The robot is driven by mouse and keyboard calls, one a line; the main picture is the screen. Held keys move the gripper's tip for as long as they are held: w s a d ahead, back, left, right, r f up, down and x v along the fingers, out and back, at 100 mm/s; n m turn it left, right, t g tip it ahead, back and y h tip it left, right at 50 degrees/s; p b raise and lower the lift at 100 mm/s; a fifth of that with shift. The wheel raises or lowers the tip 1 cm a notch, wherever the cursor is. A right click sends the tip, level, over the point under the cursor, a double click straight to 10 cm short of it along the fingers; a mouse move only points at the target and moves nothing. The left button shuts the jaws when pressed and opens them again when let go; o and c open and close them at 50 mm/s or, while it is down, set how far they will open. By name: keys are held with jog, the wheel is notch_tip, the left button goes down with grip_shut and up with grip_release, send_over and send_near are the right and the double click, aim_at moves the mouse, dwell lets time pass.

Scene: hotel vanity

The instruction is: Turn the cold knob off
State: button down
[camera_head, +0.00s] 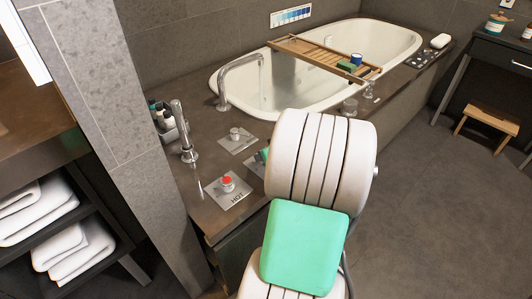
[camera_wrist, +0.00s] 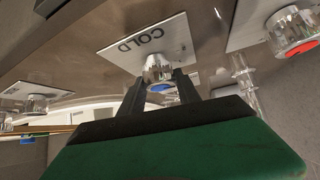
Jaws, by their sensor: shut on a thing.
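The cold knob (camera_wrist: 158,68) is a chrome cylinder with a blue cap, on a square metal plate (camera_wrist: 150,42) marked COLD. My gripper (camera_wrist: 160,80) has its two dark fingers on either side of this knob in the wrist view, shut on it. The fingers partly cover the knob and its blue cap. In the head view my pale arm hides the cold knob and most of the gripper. Part of the cold plate (camera_head: 251,167) shows beside the arm.
The red-capped hot knob (camera_head: 227,181) is nearby on its HOT plate (camera_head: 224,197); it also shows in the wrist view (camera_wrist: 292,32). Another knob (camera_head: 235,133), a curved spout (camera_head: 236,76) and a handheld shower (camera_head: 183,130) stand around. The white tub (camera_head: 285,94) carries a wooden tray (camera_head: 314,55).

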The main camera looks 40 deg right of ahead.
jog(key=m+h, duration=0.1)
jog(key=m, duration=0.1)
jog(key=m+g+h+p, duration=0.1)
jog(key=m+h, duration=0.1)
jog(key=m+g+h, duration=0.1)
jog(key=m, duration=0.1)
jog(key=shift+w+a, duration=0.15)
jog(key=shift+a, duration=0.1)
jog(key=m+g+h, duration=0.2)
jog(key=m, duration=0.1)
jog(key=shift+m, duration=0.4)
jog(key=shift+d+m+g+h+b, duration=0.1)
jog(key=shift+m+g+h+b, duration=0.35)
jog(key=shift+m+g, duration=0.95)
jog(key=shift+m, duration=0.3)
jog(key=c, duration=0.9)
grip_release()
jog(key=shift+o, duration=0.2)
jog(key=shift+r, duration=0.1)
jog(key=p+v, duration=0.2)
jog(key=v, duration=0.5)
jog(key=shift+a+r, duration=0.15)
jog(key=shift+a, duration=0.1)
